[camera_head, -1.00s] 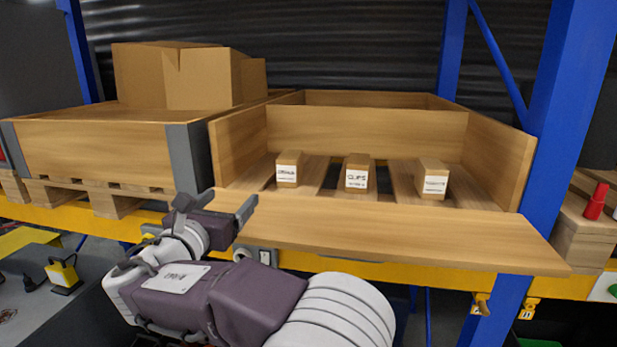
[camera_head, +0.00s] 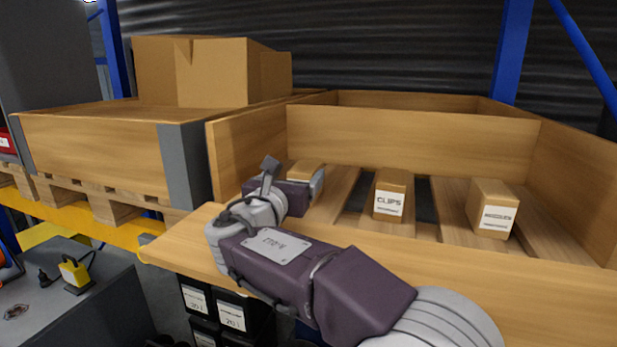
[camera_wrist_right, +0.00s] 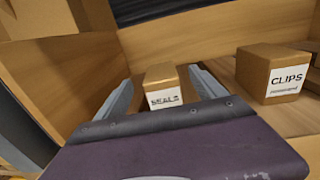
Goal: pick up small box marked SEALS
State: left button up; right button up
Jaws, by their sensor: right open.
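The left small cardboard box (camera_head: 306,166) stands in the open wooden crate, partly hidden behind my right gripper (camera_head: 295,174) in the head view. In the right wrist view this box (camera_wrist_right: 162,86) shows between the two fingers, with a gap on each side. Its white label is too blurred to read surely, but looks like SEALS. My right gripper (camera_wrist_right: 159,78) is open and empty, reaching over the crate's front. My left gripper is out of view.
A box marked CLIPS (camera_head: 389,195) stands to the right in the crate, and a third labelled box (camera_head: 492,208) further right. The crate's left wall (camera_head: 233,150) is close to the gripper. A large carton (camera_head: 210,75) stands in the left crate.

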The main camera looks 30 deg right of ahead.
aim_at(306, 166)
jog(key=shift+w+d+r, duration=0.1)
jog(key=shift+r, duration=0.2)
jog(key=shift+w+d+f, duration=0.25)
jog(key=shift+w+d, duration=0.2)
jog(key=shift+w, duration=0.1)
jog(key=shift+w+d+f, duration=0.25)
jog(key=shift+w+d, duration=0.15)
jog(key=shift+w, duration=0.1)
jog(key=p+x, duration=0.3)
jog(key=x, duration=0.2)
jog(key=shift+s+d+f, duration=0.1)
jog(key=shift+s+d, duration=0.05)
jog(key=shift+d, duration=0.05)
jog(key=shift+a, duration=0.2)
jog(key=shift+w+d+f, duration=0.1)
jog(key=shift+w+d, duration=0.1)
jog(key=shift+d, duration=0.05)
jog(key=c, duration=1.6)
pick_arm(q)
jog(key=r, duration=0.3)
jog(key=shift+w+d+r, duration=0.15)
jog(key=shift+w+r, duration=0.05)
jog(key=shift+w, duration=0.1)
pick_arm(e)
jog(key=shift+s+a, duration=0.1)
jog(key=shift+s, duration=0.05)
jog(key=shift+c, duration=0.5)
